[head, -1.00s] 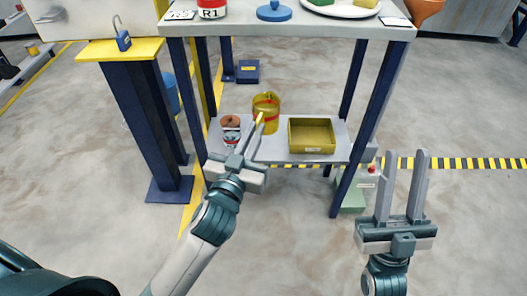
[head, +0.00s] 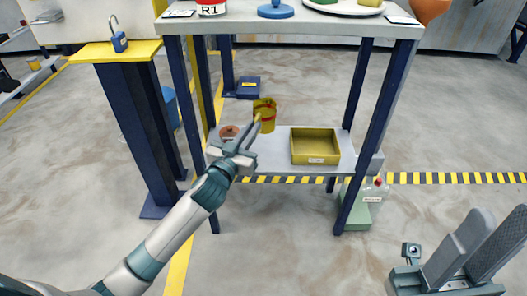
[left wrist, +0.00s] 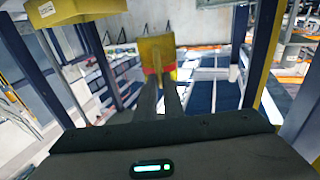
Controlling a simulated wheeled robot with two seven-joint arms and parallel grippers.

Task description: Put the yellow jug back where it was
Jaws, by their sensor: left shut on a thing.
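The yellow jug (head: 264,117) has a red band and is at the back left of the lower shelf (head: 270,165) in the head view. My left gripper (head: 256,126) reaches in from the front and is shut on the jug's handle side. In the left wrist view the jug (left wrist: 157,50) is upright at the fingertips. I cannot tell whether its base touches the shelf. My right gripper (head: 484,248) is open and empty at the lower right, away from the rack.
A yellow bin (head: 315,160) stands right of the jug. A can with a brown top (head: 229,132) stands left, close to my left gripper. Rack posts and the upper shelf (head: 290,23) enclose the space.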

